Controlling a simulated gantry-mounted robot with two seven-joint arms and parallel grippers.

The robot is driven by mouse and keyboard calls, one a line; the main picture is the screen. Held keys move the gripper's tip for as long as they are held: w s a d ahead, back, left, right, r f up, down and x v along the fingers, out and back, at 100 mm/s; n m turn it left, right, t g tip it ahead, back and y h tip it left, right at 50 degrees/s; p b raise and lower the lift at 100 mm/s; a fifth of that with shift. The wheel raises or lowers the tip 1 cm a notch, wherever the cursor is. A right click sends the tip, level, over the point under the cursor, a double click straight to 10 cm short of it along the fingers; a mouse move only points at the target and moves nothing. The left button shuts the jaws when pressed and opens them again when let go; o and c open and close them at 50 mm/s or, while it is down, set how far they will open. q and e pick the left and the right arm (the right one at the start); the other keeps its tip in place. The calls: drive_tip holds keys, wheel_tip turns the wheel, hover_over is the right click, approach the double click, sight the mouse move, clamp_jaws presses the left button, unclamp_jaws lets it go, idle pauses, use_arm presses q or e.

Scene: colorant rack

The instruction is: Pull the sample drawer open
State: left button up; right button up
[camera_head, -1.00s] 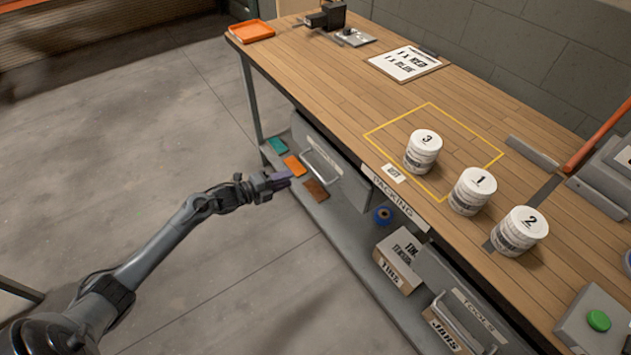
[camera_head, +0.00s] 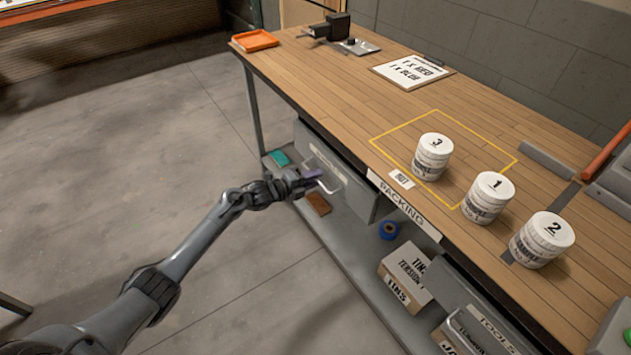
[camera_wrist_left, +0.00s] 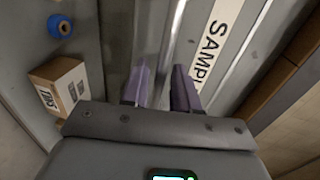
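The grey sample drawer (camera_head: 352,191) hangs under the left part of the bench top and looks shut. Its pale bar handle (camera_head: 333,188) is on the front face. My left gripper (camera_head: 313,175) is at the handle in the head view, level with the drawer front. In the left wrist view its two purple fingers (camera_wrist_left: 160,88) stand apart, with a pale bar running between them. I cannot tell whether either finger touches it. The drawer's white label (camera_wrist_left: 214,42), reading "SAMPL", is just right of the fingers. My right gripper is not in view.
Below are a lower shelf (camera_head: 345,255), a blue roll (camera_head: 388,231), a tins box (camera_head: 404,270) and a tools drawer (camera_head: 480,315). A teal piece (camera_head: 278,158) and a brown piece (camera_head: 319,204) lie near my gripper. Numbered tubs (camera_head: 433,157) stand on the bench (camera_head: 330,90). Floor left is clear.

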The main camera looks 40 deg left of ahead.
use_arm(q)
drive_tip(key=shift+w+d+f, duration=0.1)
drive_tip(key=shift+w+d, duration=0.05)
drive_tip(key=shift+w, duration=0.2)
clamp_jaws()
